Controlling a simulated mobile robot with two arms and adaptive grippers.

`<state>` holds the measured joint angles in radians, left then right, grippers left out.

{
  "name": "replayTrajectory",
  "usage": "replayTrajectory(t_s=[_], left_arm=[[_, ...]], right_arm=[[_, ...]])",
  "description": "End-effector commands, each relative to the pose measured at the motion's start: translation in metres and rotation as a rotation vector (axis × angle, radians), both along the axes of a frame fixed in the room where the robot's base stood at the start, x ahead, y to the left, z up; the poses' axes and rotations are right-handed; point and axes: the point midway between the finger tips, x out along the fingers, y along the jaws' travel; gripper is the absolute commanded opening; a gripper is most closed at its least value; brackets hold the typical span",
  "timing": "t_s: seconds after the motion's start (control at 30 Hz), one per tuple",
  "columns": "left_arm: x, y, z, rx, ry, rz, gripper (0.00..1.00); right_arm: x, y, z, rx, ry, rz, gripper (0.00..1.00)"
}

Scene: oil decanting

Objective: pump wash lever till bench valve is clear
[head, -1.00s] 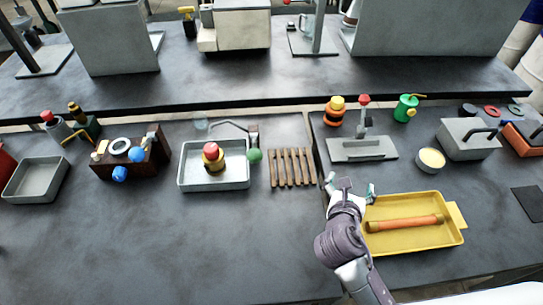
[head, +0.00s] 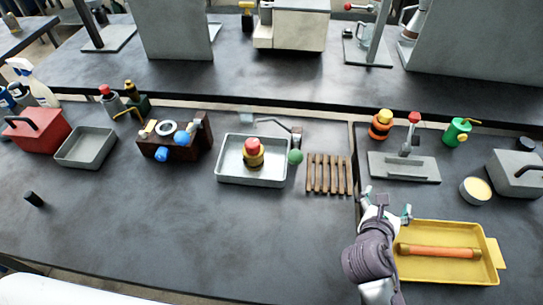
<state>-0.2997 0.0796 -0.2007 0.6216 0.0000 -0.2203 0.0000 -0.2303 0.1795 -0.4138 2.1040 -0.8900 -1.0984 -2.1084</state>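A grey wash basin (head: 221,173) stands at the middle of the near bench. A red-topped, yellow-and-dark piece, which looks like the bench valve (head: 254,153), stands upright in it; its surface is too small to judge for dirt. A thin spout (head: 268,124) reaches over the basin from a grey post (head: 297,136) at its back right corner. A green ball, which looks like the wash lever's knob (head: 295,157), sits at the basin's right side. My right gripper (head: 386,204) is open and empty, right of the basin and lever, beside the yellow tray. My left gripper is out of view.
A wooden slatted rack (head: 329,174) lies between the lever and my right gripper. The yellow tray (head: 487,278) holds an orange cylinder (head: 440,251). A brown block with blue knobs (head: 187,148) stands left of the basin. The bench front before the basin is clear.

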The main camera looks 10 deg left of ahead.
Motion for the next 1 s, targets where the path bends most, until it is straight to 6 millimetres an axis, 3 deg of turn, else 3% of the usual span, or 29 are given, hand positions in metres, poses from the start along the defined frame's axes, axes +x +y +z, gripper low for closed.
replayTrajectory(t_s=[0.03, 0.37, 1.0], left_arm=[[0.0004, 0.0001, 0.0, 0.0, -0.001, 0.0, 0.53], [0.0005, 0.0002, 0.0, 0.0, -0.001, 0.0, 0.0], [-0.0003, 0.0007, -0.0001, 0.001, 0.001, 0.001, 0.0]], right_arm=[[0.0, 0.0, 0.0, 0.0, 0.0, 0.0, 0.89], [0.0, 0.0, 0.0, 0.0, 0.0, 0.0, 0.89], [0.0, 0.0, 0.0, 0.0, 0.0, 0.0, 0.89]])
